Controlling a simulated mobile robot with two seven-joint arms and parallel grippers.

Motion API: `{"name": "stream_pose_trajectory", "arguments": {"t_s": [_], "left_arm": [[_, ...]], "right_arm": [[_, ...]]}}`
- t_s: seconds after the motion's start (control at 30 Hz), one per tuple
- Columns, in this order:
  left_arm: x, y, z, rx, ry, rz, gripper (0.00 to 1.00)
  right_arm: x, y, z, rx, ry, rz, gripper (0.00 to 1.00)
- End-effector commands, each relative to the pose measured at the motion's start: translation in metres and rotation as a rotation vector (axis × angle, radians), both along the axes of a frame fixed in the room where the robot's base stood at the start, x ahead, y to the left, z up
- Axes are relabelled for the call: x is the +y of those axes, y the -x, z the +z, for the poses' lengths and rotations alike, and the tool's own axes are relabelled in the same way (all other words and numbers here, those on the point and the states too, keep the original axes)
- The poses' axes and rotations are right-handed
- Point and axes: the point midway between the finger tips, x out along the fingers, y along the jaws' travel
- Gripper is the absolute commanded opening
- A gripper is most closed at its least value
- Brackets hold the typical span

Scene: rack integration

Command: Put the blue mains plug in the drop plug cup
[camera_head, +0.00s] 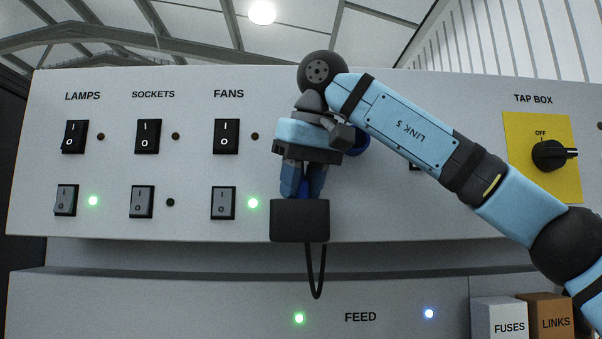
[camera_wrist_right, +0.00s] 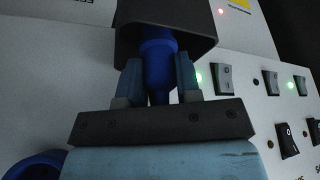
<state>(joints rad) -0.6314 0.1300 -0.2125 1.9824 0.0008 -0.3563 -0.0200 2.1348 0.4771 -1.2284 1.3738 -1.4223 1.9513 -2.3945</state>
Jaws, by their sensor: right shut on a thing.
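The blue mains plug (camera_head: 304,188) is between the fingers of my right gripper (camera_head: 303,182), which points down and is shut on it. The black drop plug cup (camera_head: 300,222) is on the panel front directly below. The plug's lower end is hidden by the cup's front wall, and the fingertips are at the rim. In the right wrist view, the plug (camera_wrist_right: 158,68) runs into the mouth of the dark cup (camera_wrist_right: 165,32), with my right gripper's fingers (camera_wrist_right: 159,80) on both sides. A black cable loop (camera_head: 317,272) hangs below the cup. My left gripper is not in view.
A blue round socket (camera_head: 357,142) is partly hidden behind my right gripper. Rocker switches (camera_head: 223,203) stand left of the cup. A yellow tap box plate (camera_head: 548,185) is at right. FUSES (camera_head: 498,318) and LINKS (camera_head: 548,315) boxes stand at lower right.

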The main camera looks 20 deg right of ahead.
Motion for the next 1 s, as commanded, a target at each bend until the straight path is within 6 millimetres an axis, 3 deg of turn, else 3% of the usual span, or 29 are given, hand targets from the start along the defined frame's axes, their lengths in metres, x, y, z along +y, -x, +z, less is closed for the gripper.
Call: {"name": "stream_pose_trajectory", "arguments": {"t_s": [0.83, 0.87, 1.0], "left_arm": [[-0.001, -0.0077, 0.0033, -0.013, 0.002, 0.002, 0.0], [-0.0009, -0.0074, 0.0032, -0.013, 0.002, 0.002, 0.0], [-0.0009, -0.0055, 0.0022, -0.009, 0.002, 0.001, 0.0]], "right_arm": [[0.0, -0.0002, -0.0092, 0.0, 0.0, -0.001, 0.07], [0.0001, -0.0001, -0.0093, 0.0, 0.0, -0.001, 0.34], [0.0, -0.0001, -0.009, 0.0, 0.0, -0.001, 0.61]]}}
